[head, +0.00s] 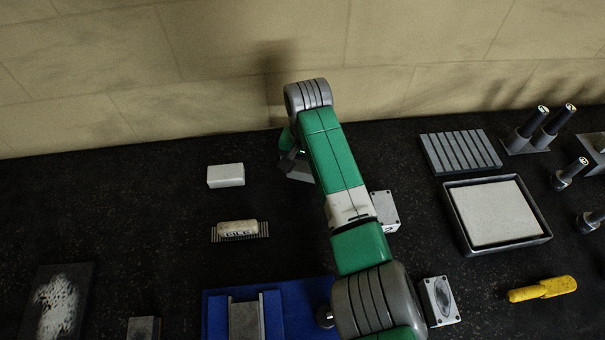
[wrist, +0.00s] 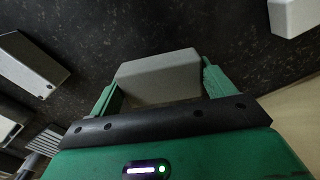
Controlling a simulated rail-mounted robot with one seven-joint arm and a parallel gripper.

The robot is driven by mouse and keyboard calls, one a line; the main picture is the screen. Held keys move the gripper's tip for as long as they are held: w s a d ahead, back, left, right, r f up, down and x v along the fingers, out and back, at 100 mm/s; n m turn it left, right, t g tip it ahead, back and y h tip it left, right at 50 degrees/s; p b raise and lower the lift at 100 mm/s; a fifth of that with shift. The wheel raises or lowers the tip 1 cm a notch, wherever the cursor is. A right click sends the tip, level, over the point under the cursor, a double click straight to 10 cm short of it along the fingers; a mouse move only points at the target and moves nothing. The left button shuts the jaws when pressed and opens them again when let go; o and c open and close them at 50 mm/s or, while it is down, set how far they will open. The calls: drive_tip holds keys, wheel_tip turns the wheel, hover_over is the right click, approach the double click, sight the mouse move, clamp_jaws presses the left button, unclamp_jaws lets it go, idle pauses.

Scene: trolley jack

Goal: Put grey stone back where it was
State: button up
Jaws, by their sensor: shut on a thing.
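A grey stone (wrist: 158,75), a plain rectangular block, sits between the two green fingers of my gripper (wrist: 160,86) in the wrist view. The gripper is shut on it, with a finger at each end. Dark tabletop shows beyond the block; I cannot tell how high it is held. In the head view my arm hides most of the gripper and the stone, near the wall.
A white block (head: 226,175) lies left of my arm; it also shows in the wrist view (wrist: 295,15). A lettered pale block on a ribbed rack (head: 239,230), a blue tray (head: 215,318), a grey box (head: 385,211) and a framed pale slab (head: 495,213) stand around.

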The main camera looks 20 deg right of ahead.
sight(302, 171)
drive_tip(key=shift+w+a+f, duration=0.15)
drive_tip(key=shift+w, duration=0.6)
drive_tip(key=shift+w+f+b, duration=0.1)
drive_tip(key=shift+f+b, duration=0.55)
drive_tip(key=shift+f, duration=1.1)
drive_tip(key=shift+f, duration=0.2)
drive_tip(key=o, duration=0.9)
drive_tip(key=shift+o, duration=0.2)
drive_tip(key=shift+r, duration=0.15)
wheel_tip(302, 171, up, 12)
drive_tip(key=shift+r+p, duration=0.1)
drive_tip(key=shift+p, duration=1.05)
